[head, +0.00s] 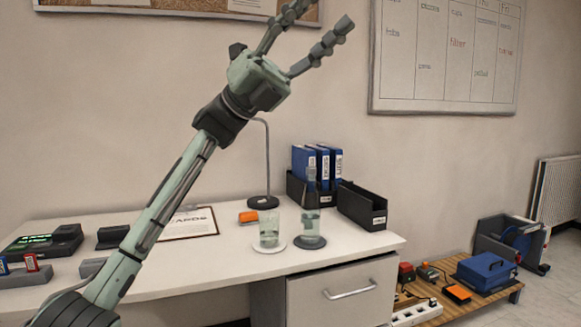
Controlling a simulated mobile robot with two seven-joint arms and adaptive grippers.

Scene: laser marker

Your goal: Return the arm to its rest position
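My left arm (165,215) comes in from the lower left and reaches up and to the right across the desk area. My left gripper (318,20) is high in front of the wall, well above the desk. Its two fingers are spread apart and point up and to the right, with nothing between them. The tip of the upper finger is at the top edge of the picture. My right arm and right gripper are not in view.
A low wooden table (478,303) with tools stands right.

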